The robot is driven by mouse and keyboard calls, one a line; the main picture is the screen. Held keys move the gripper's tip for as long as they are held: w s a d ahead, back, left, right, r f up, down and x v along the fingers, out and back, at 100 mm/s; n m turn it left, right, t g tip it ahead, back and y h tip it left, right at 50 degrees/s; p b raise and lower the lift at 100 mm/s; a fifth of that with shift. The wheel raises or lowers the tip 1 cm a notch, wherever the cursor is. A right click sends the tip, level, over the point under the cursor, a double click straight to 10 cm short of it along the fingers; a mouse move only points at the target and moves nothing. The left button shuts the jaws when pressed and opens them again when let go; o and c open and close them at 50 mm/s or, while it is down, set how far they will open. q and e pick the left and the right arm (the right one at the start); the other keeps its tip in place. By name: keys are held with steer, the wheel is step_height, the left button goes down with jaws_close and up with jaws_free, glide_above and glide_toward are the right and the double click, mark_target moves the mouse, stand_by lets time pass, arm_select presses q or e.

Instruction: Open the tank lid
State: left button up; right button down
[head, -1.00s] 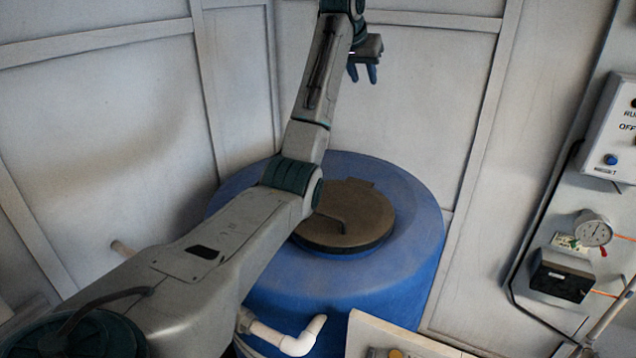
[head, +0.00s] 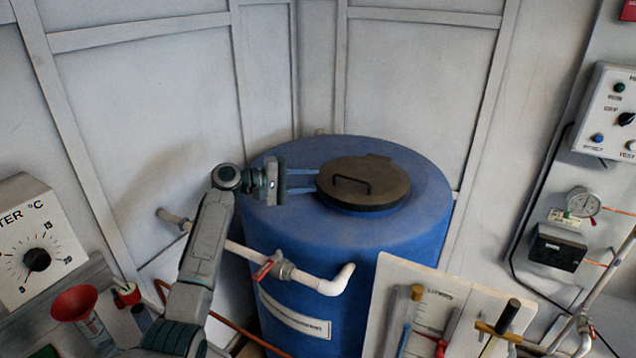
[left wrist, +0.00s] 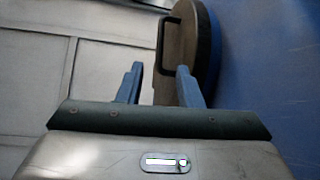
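The blue tank (head: 400,240) stands in the corner, with its round brown lid (head: 385,185) lying flat and shut on top. A dark bar handle (head: 352,184) rises from the lid's left part. My left gripper (head: 316,182) is at the lid's left edge, its blue fingers pointing right toward the handle. In the left wrist view, the fingers (left wrist: 160,85) are apart with nothing between them. The handle (left wrist: 167,45) and lid (left wrist: 190,50) show beyond the fingertips there. The right gripper is not in view.
A white pipe (head: 320,284) with a red-handled valve (head: 268,268) runs across the tank's front. A board with tools (head: 450,310) stands at front right. A control box (head: 608,112) and gauge (head: 583,203) are on the right wall. A temperature dial (head: 35,245) is at left.

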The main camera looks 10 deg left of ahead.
mark_target(349, 178)
arm_select(q)
steer(key=p+x, duration=0.3)
steer(key=x, duration=0.6)
steer(key=shift+w+d+r+p, duration=0.15)
steer(key=shift+w+d+p, duration=0.05)
steer(key=shift+d+p, duration=0.2)
steer(key=shift+w+d+f, duration=0.2)
steer(key=shift+d, duration=0.15)
steer(key=shift+c, duration=0.2)
jaws_close()
